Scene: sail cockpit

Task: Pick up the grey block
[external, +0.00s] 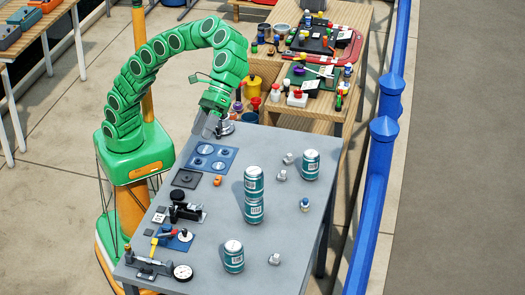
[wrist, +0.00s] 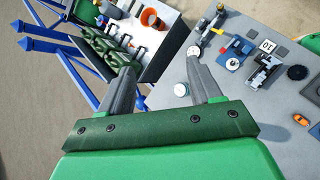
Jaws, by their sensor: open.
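I cannot tell for sure which thing is the grey block. Small grey pieces stand on the grey table (external: 215,230) in the external view: one (external: 281,175) right of the stacked cans, one (external: 289,158) near the far right can and one (external: 274,259) near the front can. My gripper (external: 205,124) hangs over the table's far left corner, pointing down, apart from these pieces. In the wrist view my gripper (wrist: 160,63) has its two fingers spread wide, with nothing held between them.
Teal cans stand on the table: two stacked (external: 254,181), one (external: 311,163) at right, one (external: 233,256) in front. A blue plate (external: 211,157), an orange toy car (external: 217,181) and tools line the left side. A blue railing (external: 370,200) runs along the right.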

